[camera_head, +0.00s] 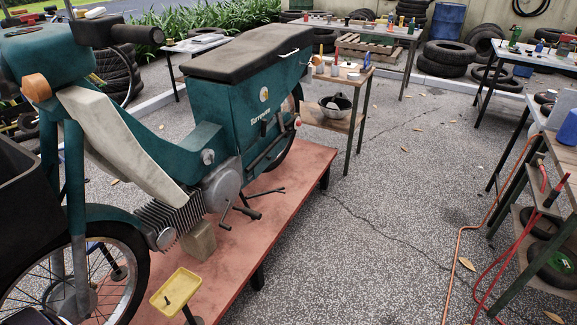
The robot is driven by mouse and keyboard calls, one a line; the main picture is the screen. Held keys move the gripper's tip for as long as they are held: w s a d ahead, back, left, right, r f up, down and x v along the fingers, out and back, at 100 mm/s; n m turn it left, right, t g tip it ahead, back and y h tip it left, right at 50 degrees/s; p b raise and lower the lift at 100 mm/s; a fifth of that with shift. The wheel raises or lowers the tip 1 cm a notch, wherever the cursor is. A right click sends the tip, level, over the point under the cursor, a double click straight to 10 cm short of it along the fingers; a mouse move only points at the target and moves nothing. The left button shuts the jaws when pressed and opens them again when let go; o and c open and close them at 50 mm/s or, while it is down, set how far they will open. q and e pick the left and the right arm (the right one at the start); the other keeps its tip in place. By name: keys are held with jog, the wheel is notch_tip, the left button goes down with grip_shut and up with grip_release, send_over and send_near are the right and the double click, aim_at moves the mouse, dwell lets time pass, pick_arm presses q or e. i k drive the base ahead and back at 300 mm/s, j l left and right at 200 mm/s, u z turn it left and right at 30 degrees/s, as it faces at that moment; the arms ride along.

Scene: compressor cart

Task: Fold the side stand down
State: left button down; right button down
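A teal moped (230,110) with a black seat stands on a low red platform (285,200), its front wheel (115,260) at the lower left. Below the round engine cover (222,187), a thin metal rod (266,192) sticks out to the right. A dark peg (247,213) and a crank-like lever (226,212) are beside it. I cannot tell for certain which of these is the side stand. A light block (200,240) sits under the finned engine. Neither of my grippers is in view.
A yellow tray (176,291) on a post stands at the platform's front edge. Shelves with red and orange hoses (520,240) are at the right. Tool tables (355,75) and stacked tires (445,58) are behind. The gravel floor right of the platform is open.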

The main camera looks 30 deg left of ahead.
aim_at(278, 190)
jog(key=i+l+u, duration=0.1)
jog(key=i+u, duration=0.35)
jog(key=i+l+u, duration=0.3)
jog(key=i+u, duration=0.15)
jog(key=i+l+u, duration=0.7)
jog(key=l+u, duration=0.15)
jog(key=i+l+u, duration=0.15)
jog(key=l, duration=0.2)
jog(key=i+l+u, duration=0.35)
jog(key=l, duration=0.4)
jog(key=i+l+u, duration=0.2)
jog(key=l, duration=0.2)
jog(key=j+z, duration=0.7)
jog(key=j, duration=0.25)
